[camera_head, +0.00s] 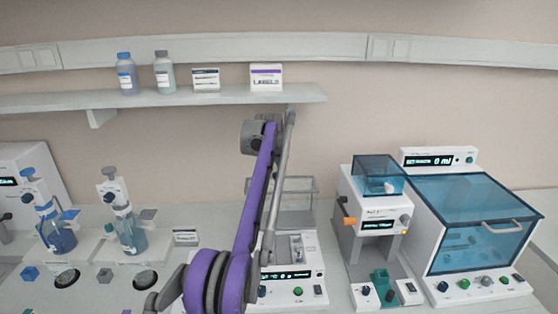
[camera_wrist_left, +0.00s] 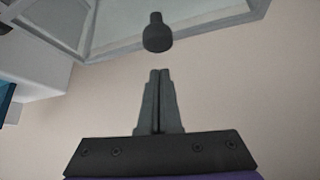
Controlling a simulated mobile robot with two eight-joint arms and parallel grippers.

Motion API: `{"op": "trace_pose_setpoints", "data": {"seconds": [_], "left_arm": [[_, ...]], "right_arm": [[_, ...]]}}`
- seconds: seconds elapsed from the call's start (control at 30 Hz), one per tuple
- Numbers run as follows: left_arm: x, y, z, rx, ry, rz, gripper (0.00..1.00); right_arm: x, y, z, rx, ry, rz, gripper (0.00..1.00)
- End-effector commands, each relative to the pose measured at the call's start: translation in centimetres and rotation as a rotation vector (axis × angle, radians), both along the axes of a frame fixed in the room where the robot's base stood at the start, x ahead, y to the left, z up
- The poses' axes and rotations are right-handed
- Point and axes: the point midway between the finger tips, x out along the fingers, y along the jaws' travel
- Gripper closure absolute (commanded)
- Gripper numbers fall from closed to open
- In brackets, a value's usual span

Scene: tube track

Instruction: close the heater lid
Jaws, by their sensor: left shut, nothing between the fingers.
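The heater (camera_head: 318,262), a white unit with a lit display and knobs, stands at the centre of the bench, partly hidden behind my purple arm. Its clear, grey-framed lid (camera_head: 300,185) stands raised at the back in the head view, also partly covered by my arm. In the left wrist view the lid's pale frame (camera_wrist_left: 205,25) crosses the top, with a dark round knob (camera_wrist_left: 157,34) on it. My left gripper (camera_wrist_left: 158,74) is shut and empty, its tips a short gap below the knob in that picture. My right gripper is not in view.
A white machine with a blue box top (camera_head: 378,172) and a large blue-lidded bath (camera_head: 470,222) stand right of the heater. Dispenser bottles (camera_head: 130,236) stand left. A wall shelf (camera_head: 200,95) with bottles and boxes is behind and above.

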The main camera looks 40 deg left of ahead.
Motion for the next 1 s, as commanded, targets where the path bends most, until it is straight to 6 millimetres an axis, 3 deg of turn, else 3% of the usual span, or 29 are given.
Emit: {"op": "trace_pose_setpoints", "data": {"seconds": [0.1, 0.3, 1.0], "left_arm": [[-1.3, -0.5, -0.7, 0.000, 0.005, 0.000, 1.00], [-2.5, -1.0, -0.4, 0.001, 0.004, 0.000, 1.00], [-2.9, -0.8, -0.1, 0.014, -0.014, 0.001, 1.00]], "right_arm": [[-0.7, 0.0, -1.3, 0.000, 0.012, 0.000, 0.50], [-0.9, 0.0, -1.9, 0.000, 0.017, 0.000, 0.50], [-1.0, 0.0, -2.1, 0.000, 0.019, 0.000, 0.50]]}}
